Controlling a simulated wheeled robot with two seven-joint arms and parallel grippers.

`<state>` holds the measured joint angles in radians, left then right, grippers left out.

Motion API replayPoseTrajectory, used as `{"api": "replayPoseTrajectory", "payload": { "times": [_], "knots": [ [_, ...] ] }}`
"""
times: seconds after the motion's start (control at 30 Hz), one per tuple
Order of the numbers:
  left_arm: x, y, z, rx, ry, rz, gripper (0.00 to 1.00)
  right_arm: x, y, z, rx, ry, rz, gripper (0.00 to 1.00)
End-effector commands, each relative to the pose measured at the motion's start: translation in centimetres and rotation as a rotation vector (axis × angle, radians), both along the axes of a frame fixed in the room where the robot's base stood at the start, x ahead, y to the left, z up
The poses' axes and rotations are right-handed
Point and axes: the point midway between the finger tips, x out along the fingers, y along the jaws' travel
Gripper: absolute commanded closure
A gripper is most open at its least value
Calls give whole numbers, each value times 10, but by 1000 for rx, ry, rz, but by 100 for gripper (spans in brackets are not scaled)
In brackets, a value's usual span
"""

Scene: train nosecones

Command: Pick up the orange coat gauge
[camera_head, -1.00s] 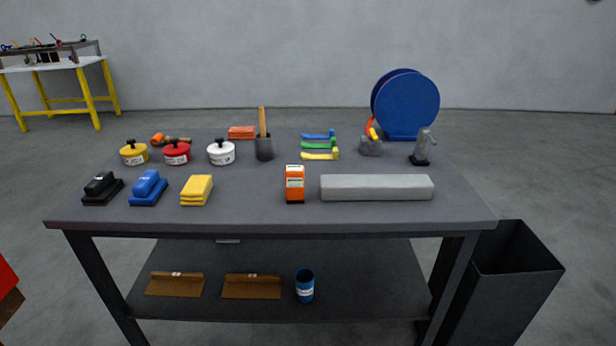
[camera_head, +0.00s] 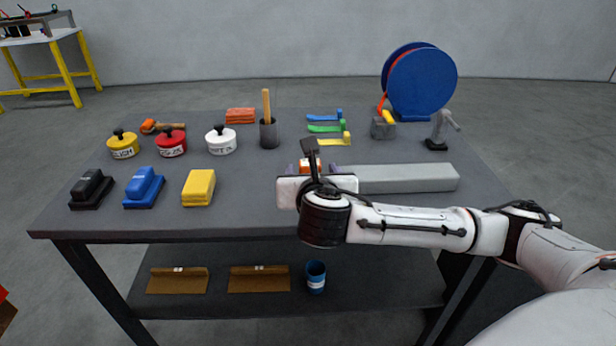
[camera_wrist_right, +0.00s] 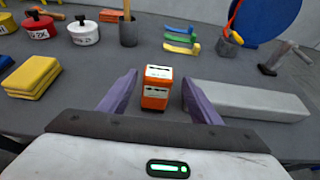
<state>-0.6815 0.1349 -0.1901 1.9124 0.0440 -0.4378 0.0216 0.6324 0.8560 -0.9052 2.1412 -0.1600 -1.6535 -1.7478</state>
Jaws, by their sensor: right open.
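The orange coat gauge (camera_wrist_right: 155,93) is a small upright orange box with a white top and a white label. It stands on the dark table near the front edge. In the head view only its top (camera_head: 311,166) shows, behind my right arm's wrist. My right gripper (camera_wrist_right: 160,92) is open, its two purple fingers on either side of the gauge with a gap on each side. In the head view the right gripper (camera_head: 312,170) is mostly hidden by its own wrist. My left gripper is not in view.
A long grey block (camera_head: 410,179) lies just right of the gauge. Colored handled tools (camera_head: 328,128), a dark cup (camera_head: 269,133) and a blue reel (camera_head: 422,82) stand behind. Bare table lies between the yellow cloths and the gauge.

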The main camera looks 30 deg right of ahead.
Motion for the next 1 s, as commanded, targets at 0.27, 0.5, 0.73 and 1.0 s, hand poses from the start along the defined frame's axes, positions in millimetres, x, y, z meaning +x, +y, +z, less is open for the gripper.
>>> {"api": "replayPoseTrajectory", "payload": {
  "times": [0.27, 0.5, 0.73, 1.0],
  "knots": [
    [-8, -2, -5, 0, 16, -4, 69, 20, -12, -12, 2, 1, -3, 42],
    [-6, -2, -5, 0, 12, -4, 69, 46, -26, -26, 3, 0, -1, 42],
    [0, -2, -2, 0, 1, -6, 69, 50, -28, -28, 5, -1, 1, 42],
    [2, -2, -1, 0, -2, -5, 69, 50, -28, -28, 5, 1, 2, 78]
  ]
}}
